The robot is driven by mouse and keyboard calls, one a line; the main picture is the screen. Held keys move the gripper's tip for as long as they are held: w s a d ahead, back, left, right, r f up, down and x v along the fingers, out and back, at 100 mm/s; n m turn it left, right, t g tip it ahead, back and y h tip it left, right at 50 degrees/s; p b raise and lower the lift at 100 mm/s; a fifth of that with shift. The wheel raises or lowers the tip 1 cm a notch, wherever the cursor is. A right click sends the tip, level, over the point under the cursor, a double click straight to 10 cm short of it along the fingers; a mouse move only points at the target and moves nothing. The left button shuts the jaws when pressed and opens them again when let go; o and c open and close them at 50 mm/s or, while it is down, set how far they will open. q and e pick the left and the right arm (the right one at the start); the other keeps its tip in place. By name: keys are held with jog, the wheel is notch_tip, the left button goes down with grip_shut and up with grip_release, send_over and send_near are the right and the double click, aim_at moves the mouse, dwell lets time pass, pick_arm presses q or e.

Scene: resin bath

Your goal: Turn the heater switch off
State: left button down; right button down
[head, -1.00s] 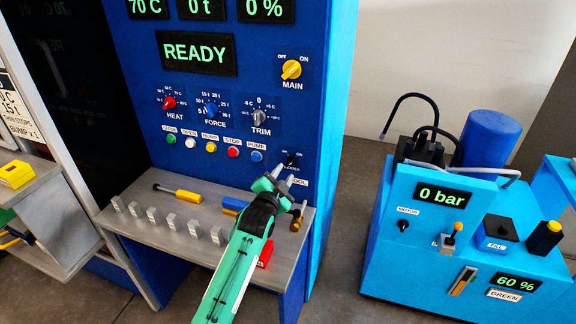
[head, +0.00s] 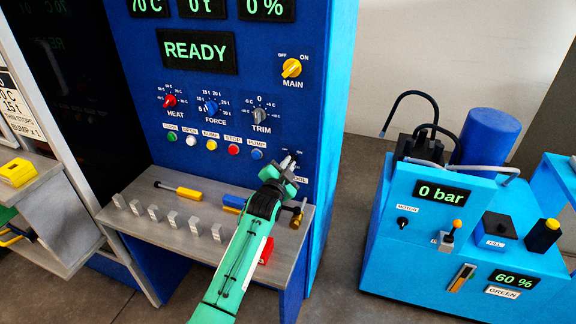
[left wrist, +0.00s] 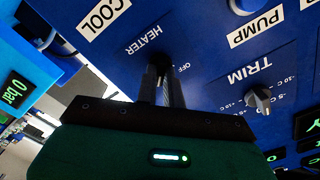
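The heater switch is a small dark switch low on the blue press panel. My left gripper (head: 288,163) covers most of it in the head view. In the left wrist view the gripper's two fingers (left wrist: 163,78) point at the panel beside the HEATER label (left wrist: 145,41) and the OFF mark. The fingers are close together with a narrow gap, and the dark switch appears to be between their tips. The switch's position is hidden. My right gripper is not in view.
The TRIM knob (head: 260,116) and a row of coloured buttons, with the blue PUMP button (head: 257,154), sit near the gripper. A grey shelf (head: 160,222) below holds metal blocks, a yellow-handled tool (head: 188,194) and a red object (head: 266,250). A hydraulic unit (head: 400,262) stands to the right.

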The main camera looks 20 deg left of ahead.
pick_arm(q)
jog(key=shift+n, duration=0.4)
jog(key=shift+a+f+n+p, duration=0.1)
jog(key=shift+n+p, duration=0.95)
jog(key=shift+n, duration=3.2)
jog(key=shift+a+n+p, duration=0.1)
jog(key=shift+n+p, duration=0.9)
jog(key=shift+n, duration=3.25)
jog(key=c, duration=1.5)
grip_release()
jog(key=shift+s, duration=0.1)
